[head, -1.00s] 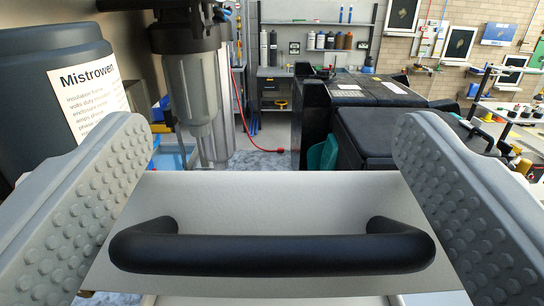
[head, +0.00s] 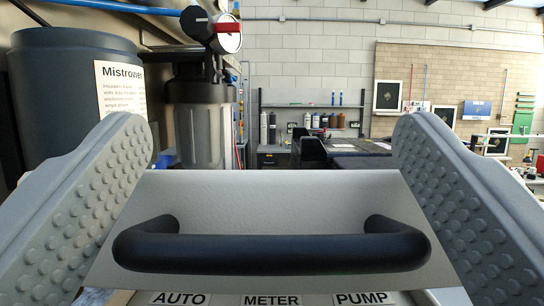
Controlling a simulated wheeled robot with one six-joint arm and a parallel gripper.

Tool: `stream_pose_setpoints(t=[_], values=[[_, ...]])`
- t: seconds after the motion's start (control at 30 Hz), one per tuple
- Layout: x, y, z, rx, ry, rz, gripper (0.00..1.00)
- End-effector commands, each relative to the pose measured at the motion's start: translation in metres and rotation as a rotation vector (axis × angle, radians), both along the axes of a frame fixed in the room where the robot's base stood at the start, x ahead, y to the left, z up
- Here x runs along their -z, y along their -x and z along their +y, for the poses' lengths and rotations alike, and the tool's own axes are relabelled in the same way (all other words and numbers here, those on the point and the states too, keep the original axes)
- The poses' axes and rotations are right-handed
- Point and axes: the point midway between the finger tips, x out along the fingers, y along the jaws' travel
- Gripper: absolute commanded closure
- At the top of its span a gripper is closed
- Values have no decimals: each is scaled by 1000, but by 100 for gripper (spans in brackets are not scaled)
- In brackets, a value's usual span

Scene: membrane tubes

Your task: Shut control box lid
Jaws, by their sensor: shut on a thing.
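The control box lid (head: 270,195) is a light grey panel across the lower middle of the head view. Its black bar handle (head: 270,250) runs left to right across it. My gripper (head: 271,130) has one grey studded finger at each side of the handle and is shut on it, lengthwise. Below the lid's near edge, a strip of the control box (head: 220,299) shows with the labels AUTO, METER and PUMP. The rest of the box is hidden by the lid and the frame edge.
A dark tank (head: 70,85) with a white label stands at left. A filter housing (head: 197,120) with a gauge (head: 228,33) stands beside it. Shelving (head: 310,105) and dark equipment (head: 350,150) are farther back, with framed panels on the brick wall.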

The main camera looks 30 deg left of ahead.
Motion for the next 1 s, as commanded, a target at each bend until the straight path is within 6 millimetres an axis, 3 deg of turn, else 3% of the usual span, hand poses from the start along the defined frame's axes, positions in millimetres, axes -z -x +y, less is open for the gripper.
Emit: stream_pose_setpoints(t=[0.4,0.43,0.47,0.5,1.0], values=[[31,14,-19,0,-30,-46,60],[33,15,-20,0,-29,-48,63],[36,15,-21,0,-30,-46,98],[37,15,-21,0,-30,-47,99],[38,13,-20,-1,-29,-43,1]])
